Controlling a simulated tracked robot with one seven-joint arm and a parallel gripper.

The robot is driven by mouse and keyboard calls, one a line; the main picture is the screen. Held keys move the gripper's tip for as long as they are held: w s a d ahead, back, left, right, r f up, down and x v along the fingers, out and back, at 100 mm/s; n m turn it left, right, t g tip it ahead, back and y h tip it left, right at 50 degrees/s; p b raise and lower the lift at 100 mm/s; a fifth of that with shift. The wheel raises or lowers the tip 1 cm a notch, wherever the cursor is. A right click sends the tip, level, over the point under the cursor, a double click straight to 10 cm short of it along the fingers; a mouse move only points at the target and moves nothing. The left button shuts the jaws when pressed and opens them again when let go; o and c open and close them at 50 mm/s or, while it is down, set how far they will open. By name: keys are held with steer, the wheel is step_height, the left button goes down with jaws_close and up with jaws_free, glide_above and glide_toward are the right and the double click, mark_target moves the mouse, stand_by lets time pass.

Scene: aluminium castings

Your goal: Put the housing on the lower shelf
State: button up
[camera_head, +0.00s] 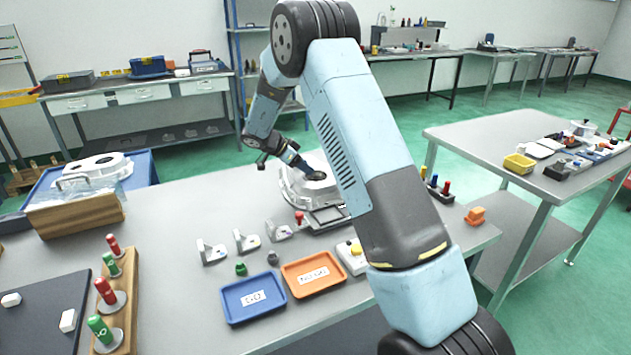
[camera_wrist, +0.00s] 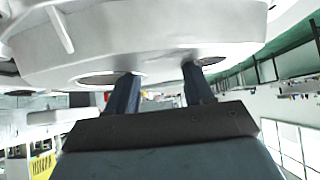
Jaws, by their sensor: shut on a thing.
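A silver-white cast housing (camera_head: 296,187) is on or just above the grey table (camera_head: 190,280), beside a grey fixture plate (camera_head: 326,218). I cannot tell whether it is lifted clear. My arm hides its right part. My gripper (camera_head: 315,175) reaches down into it from the upper left and is shut on it. In the wrist view the housing (camera_wrist: 150,45) fills the top, with both dark fingers of my gripper (camera_wrist: 160,82) running up to its holed underside. Lower shelves show under the right-hand table (camera_head: 515,228) and under the drawer bench (camera_head: 150,143).
Another pale casting (camera_head: 100,165) lies at the left by a wooden-sided box (camera_head: 75,215). Blue (camera_head: 252,298) and orange (camera_head: 313,274) trays, small brackets and upright gauges stand on the near table. Green floor is open between the tables.

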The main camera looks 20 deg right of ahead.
jaws_close()
steer(key=shift+w+r, duration=0.1)
steer(key=shift+r, duration=0.1)
stand_by(0.5)
